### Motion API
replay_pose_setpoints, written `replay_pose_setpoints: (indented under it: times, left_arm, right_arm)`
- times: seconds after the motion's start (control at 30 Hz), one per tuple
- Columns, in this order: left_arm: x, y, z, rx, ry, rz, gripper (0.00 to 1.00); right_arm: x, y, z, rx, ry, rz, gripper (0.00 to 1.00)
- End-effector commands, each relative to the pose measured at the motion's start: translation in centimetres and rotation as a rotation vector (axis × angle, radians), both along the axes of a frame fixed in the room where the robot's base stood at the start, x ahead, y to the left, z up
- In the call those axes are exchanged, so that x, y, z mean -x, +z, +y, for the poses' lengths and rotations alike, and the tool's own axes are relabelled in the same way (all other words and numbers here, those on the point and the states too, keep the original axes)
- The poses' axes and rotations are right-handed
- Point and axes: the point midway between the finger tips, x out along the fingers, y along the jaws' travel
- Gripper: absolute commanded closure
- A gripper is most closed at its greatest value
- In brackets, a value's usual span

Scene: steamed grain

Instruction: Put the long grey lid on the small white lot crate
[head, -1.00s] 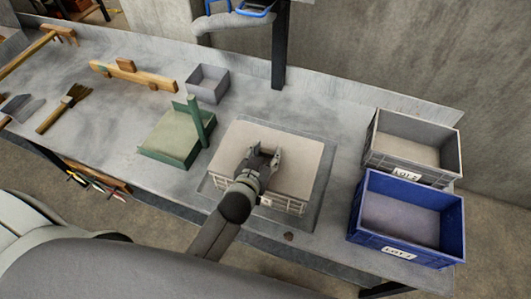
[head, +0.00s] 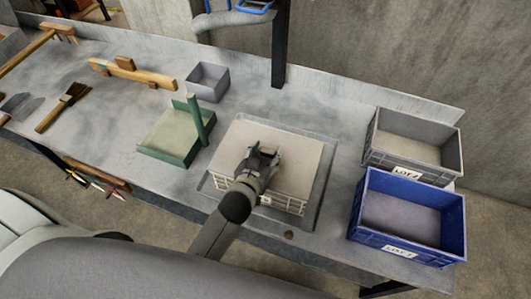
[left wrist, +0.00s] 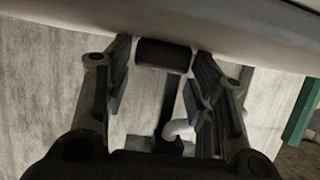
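The small white lot crate (head: 288,204) stands on a grey tray, its slotted side facing me. A pale grey flat panel, which looks like the long grey lid (head: 303,152), covers its top. My left gripper (head: 262,152) is over the middle of this panel. The lid's pale surface (left wrist: 250,28) fills the top edge there. The gripper hides the handle in the head view. My right gripper is not in view.
A grey crate (head: 375,160) and a blue crate (head: 450,248) stand at the right. A green stand with a post (head: 200,122) is close to the left of the white crate. A small grey box (head: 207,83), wooden tools and a brush (head: 63,108) lie further left.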

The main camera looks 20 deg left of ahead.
Motion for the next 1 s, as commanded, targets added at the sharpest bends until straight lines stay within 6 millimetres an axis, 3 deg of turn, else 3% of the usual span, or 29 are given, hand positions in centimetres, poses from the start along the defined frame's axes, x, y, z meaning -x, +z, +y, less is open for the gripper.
replay_pose_setpoints:
  times: [0.1,0.53,1.0]
  left_arm:
    - [0.0,-0.1,0.0,0.0,0.001,0.002,0.31]
    - [0.8,0.0,0.0,0.0,0.001,0.006,0.31]
    - [8.0,3.1,0.2,0.0,0.001,0.005,0.31]
  right_arm:
    - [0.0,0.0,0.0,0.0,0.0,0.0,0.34]
    - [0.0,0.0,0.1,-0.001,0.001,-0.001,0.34]
    - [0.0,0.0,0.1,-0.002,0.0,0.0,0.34]
